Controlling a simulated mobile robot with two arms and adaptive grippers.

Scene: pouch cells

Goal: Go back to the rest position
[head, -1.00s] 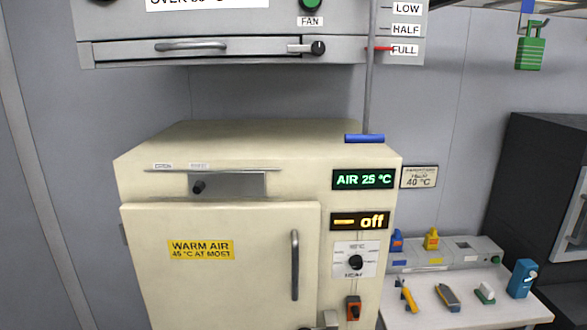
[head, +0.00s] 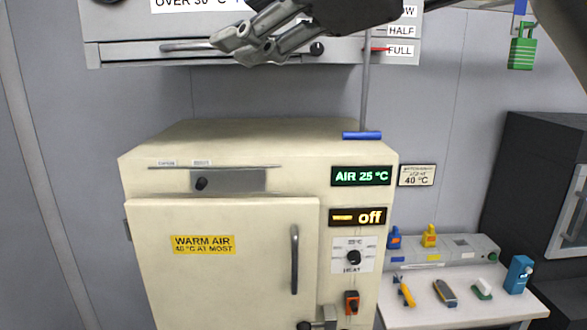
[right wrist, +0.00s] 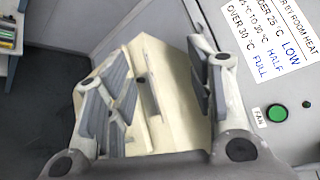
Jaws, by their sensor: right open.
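My right gripper (head: 248,42) comes in from the upper right of the head view, in front of the grey panel above the cabinet. In the right wrist view its two fingers (right wrist: 165,90) are spread apart with nothing between them. The cream warm-air cabinet (head: 225,165) stands below it in the head view, its door shut. Its displays read "AIR 25 °C" and "off". The cabinet also shows behind the fingers in the right wrist view (right wrist: 158,55). My left gripper is in neither view.
The overhead grey unit (head: 130,52) has a handle and a lever close behind my right gripper. A vertical rod with a blue handle (head: 361,135) hangs beside it. A white bench (head: 425,317) with several small tools stands at lower right, near a dark cabinet (head: 540,150).

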